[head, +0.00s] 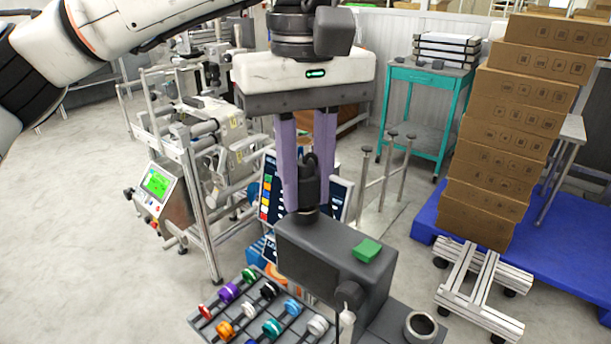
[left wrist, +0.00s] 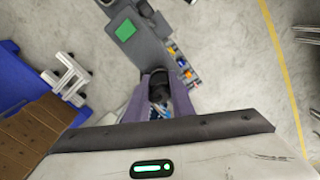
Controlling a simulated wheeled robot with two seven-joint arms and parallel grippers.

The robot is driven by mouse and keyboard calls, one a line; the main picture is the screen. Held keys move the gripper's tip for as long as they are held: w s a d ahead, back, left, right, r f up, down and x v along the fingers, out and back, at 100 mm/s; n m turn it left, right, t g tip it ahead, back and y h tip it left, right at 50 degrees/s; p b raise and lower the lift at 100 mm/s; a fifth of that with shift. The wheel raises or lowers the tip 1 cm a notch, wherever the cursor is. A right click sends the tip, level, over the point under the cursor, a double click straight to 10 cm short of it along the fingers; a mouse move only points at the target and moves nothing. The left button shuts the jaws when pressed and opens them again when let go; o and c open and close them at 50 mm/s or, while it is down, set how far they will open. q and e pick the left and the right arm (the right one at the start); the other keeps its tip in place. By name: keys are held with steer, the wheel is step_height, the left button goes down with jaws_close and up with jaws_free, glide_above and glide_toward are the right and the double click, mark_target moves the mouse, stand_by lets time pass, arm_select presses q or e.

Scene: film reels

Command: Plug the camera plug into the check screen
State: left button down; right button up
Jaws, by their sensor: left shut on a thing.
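My left gripper (head: 307,192) has two lilac fingers pointing down, shut on a black cylindrical plug (head: 308,187) with a loop on top. The plug is upright, its lower end at the back top edge of a dark grey box (head: 322,250). I cannot tell whether it touches, enters or stands behind the box. The box bears a green block (head: 367,250) and a black side knob. In the left wrist view the plug (left wrist: 158,88) is between the fingers beside the box (left wrist: 148,45). Which thing is the check screen is unclear. My right gripper is out of view.
A rack (head: 262,308) of coloured reels or knobs lies at the front left of the box. A panel with coloured squares (head: 268,190) stands behind the fingers. A machine with a green display (head: 157,183) is at left, stacked cartons (head: 500,140) at right. Floor is clear at far left.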

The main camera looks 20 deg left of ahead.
arm_select(q)
steer(key=c, duration=1.5)
jaws_free()
steer(key=shift+f, duration=0.1)
steer(key=shift+o, duration=0.2)
step_height(320, 180, up, 10)
steer(key=shift+r+p, duration=0.15)
steer(key=shift+p, duration=0.9)
